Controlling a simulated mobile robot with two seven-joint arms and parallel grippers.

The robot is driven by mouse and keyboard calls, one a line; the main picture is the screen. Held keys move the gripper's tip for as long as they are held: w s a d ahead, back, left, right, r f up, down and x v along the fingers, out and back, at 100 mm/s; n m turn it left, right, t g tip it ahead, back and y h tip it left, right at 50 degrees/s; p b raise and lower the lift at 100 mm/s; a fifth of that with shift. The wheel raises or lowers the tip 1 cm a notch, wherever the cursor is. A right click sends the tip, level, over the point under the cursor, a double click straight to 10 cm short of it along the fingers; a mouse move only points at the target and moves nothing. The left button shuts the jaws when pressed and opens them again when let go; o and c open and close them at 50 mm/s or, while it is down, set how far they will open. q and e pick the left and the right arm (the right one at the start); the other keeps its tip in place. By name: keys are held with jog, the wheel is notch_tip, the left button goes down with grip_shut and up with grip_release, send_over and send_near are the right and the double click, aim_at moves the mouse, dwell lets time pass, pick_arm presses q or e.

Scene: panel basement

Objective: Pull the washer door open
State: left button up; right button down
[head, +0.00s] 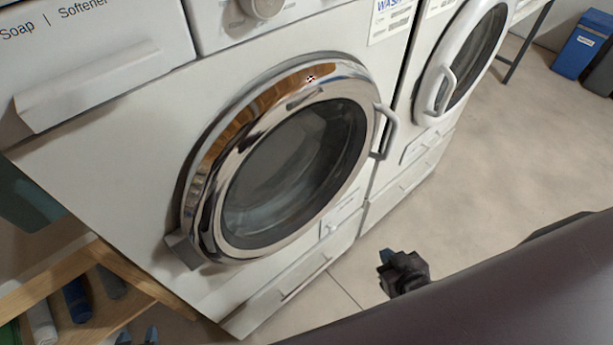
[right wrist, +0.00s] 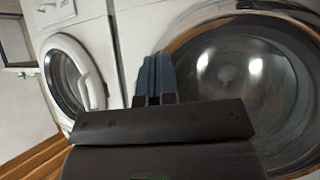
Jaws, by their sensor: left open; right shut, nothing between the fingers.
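The washer (head: 140,120) has a round chrome-rimmed door (head: 290,165) with dark glass, which looks closed against the front. Its light bar handle (head: 388,130) is on the door's right side, with a hinge block at lower left. My right gripper (head: 388,257) is shut and empty, below the handle and apart from it. In the right wrist view its blue-grey fingers (right wrist: 155,80) overlap the white front beside the chrome door (right wrist: 235,80); the handle is not visible there.
A second white machine (head: 412,165) with a white-rimmed door (head: 465,65) stands right beside the washer. A wooden shelf (head: 120,275) with bottles is at lower left. A blue bin (head: 581,50) stands far right. The floor (head: 510,160) at right is clear.

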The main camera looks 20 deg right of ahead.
jog(key=c, duration=1.4)
grip_release()
jog(key=shift+o, duration=1.2)
jog(key=shift+w+d+r, duration=0.1)
jog(key=shift+w+r, duration=0.15)
jog(key=shift+w, duration=0.05)
jog(key=shift+o, duration=0.5)
jog(key=w+d+r+n+t+y+p, duration=0.1)
jog(key=w+d+r+n+t+p, duration=0.1)
jog(key=w+d+r, duration=0.4)
jog(key=shift+w+r+n+y, duration=0.15)
jog(key=shift+w+n+y, duration=0.25)
jog(key=m+t+y, duration=0.2)
jog(key=t, duration=0.2)
send_near(395, 138)
pick_arm(q)
jog(key=shift+t, duration=0.3)
jog(key=r, duration=0.2)
jog(key=w+r+p, duration=0.1)
jog(key=r, duration=0.1)
jog(key=shift+w+r, duration=0.1)
jog(key=shift+w, duration=0.1)
pick_arm(e)
jog(key=x, duration=1.1)
jog(key=shift+d, duration=0.1)
jog(key=c, duration=0.7)
pick_arm(q)
jog(key=shift+s, duration=0.3)
pick_arm(e)
grip_shut()
